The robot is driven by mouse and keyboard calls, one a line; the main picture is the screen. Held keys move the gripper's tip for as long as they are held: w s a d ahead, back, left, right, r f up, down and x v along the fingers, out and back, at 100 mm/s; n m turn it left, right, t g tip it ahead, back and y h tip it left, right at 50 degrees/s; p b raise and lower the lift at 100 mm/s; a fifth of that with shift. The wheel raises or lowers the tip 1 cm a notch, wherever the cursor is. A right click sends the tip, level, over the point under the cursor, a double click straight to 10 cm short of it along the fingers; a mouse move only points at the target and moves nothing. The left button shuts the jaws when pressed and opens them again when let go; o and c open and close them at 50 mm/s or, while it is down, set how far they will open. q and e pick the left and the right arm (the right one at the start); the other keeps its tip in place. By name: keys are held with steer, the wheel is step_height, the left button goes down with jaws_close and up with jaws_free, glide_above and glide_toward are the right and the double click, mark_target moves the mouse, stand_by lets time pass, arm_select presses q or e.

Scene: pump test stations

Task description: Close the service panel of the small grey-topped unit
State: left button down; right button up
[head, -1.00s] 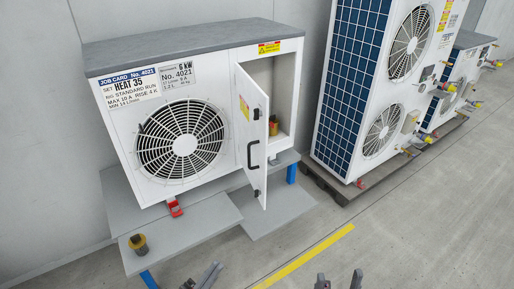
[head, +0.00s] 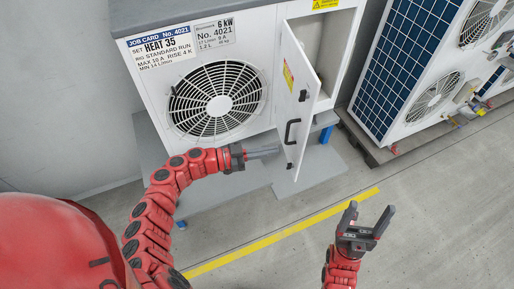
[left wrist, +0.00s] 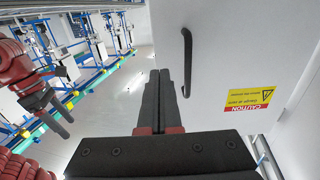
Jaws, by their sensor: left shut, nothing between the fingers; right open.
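The grey-topped unit (head: 150,84) is white with a round fan grille. Its service panel (head: 303,85) stands open, swung out towards me, with the compartment (head: 332,50) exposed behind it. A black handle (head: 291,132) is on the panel's outer face. My left gripper (head: 281,150) is shut and empty, pointing at the lower part of this face, just below the handle. In the left wrist view the panel (left wrist: 225,50) and handle (left wrist: 186,62) lie beyond and right of the fingertips; contact cannot be told. My right gripper (head: 369,212) is open and empty over the floor.
A grey stand (head: 150,140) carries the unit. A taller white unit with a blue coil side (head: 389,65) stands to the right on a dark pallet. A yellow line (head: 290,232) crosses the clear floor in front.

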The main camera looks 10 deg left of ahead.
mark_target(302, 146)
arm_select(q)
steer(key=p+x, duration=0.1)
steer(key=x, duration=0.5)
steer(key=shift+s+r+p, duration=0.1)
steer(key=shift+r+p, duration=0.1)
steer(key=shift+p, duration=0.15)
steer(key=shift+w+d+f, duration=0.15)
steer(key=shift+w+d, duration=0.15)
steer(key=shift+d, duration=0.25)
